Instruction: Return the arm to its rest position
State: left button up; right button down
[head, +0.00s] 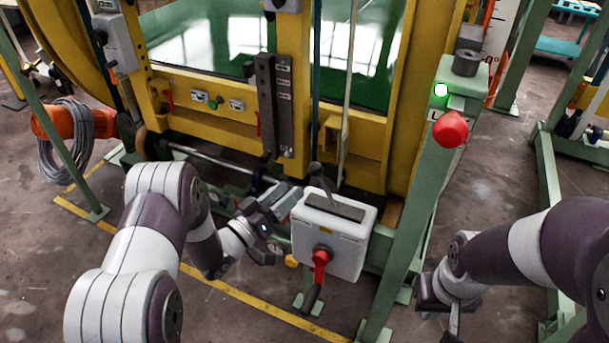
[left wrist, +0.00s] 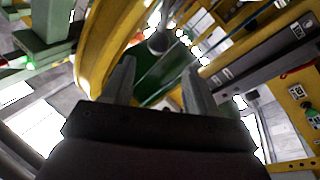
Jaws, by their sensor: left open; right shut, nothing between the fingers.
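My left arm (head: 145,245) reaches in from the left, bent at the elbow. My left gripper (head: 275,224) is open and empty, just left of the white switch box (head: 335,240). In the left wrist view its two fingers (left wrist: 158,85) stand apart with nothing between them. The box has a red rotary handle (head: 320,262) on its front. I cannot tell whether the gripper touches the box. My right arm (head: 530,250) comes in from the right. My right gripper (head: 447,318) hangs low, shut and empty, and is partly cut off by the picture's bottom edge.
A yellow machine frame (head: 292,90) with green panels stands behind the box. A green post (head: 415,220) rises between box and right arm, with a red knob (head: 450,129) and a lit green button (head: 441,90) near its top.

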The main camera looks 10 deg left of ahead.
pick_arm(q)
jog(key=v, duration=0.3)
dwell(0.4)
